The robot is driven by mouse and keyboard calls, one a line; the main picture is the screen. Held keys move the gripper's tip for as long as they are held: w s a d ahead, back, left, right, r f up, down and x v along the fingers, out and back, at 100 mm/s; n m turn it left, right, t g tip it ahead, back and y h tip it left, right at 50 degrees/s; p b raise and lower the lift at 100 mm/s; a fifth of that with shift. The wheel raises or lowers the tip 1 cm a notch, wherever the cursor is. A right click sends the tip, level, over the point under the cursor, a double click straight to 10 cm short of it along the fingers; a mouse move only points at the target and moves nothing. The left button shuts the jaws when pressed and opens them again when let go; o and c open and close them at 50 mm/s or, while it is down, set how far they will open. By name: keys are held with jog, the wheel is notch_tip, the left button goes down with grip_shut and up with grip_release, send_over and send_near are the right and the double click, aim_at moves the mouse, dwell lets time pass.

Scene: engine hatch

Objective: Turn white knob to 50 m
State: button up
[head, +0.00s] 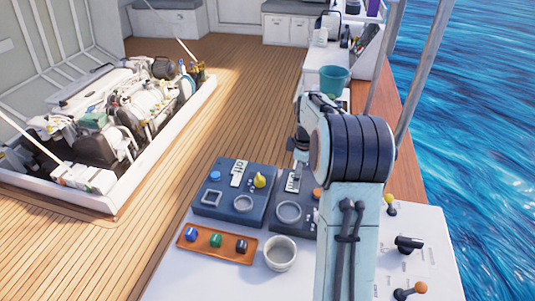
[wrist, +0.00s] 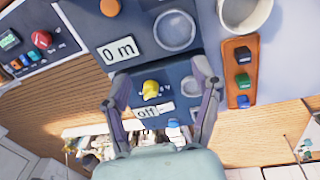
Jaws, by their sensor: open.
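I cannot make out a white knob in either view. A display reading "0 m" (wrist: 119,50) sits on a dark blue panel (wrist: 135,18) that also carries an orange knob (wrist: 110,7) and a round dial (wrist: 174,31). My gripper (wrist: 163,76) is open and empty in the wrist view. Its fingers are over the neighbouring panel, on either side of a yellow knob (wrist: 150,88) in the picture; contact cannot be told. That panel has a display reading "off" (wrist: 147,114) and a blue knob (wrist: 173,122). In the head view my arm hides the gripper and part of the "0 m" panel.
A white cup (head: 280,255) and an orange tray (head: 208,247) with blue, green and black pieces stand on the white console. Levers (head: 409,244) are at the right. The open engine hatch (head: 150,160) is left, and a teal bucket (head: 334,80) stands behind.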

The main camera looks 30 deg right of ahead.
jog(key=s+d+f, duration=0.1)
jog(key=f, duration=0.1)
jog(key=s+d+f+m, duration=0.1)
jog(key=s+d+f, duration=0.1)
jog(key=f, duration=0.1)
jog(key=s+d+f+m+g+y, duration=0.1)
jog(key=s+d+f, duration=0.1)
jog(key=shift+s+f, duration=0.15)
jog(key=shift+f, duration=0.25)
jog(key=shift+s+a+f, duration=0.1)
jog(key=shift+a+f, duration=0.05)
jog(key=shift+f, duration=3.05)
jog(key=c, duration=1.1)
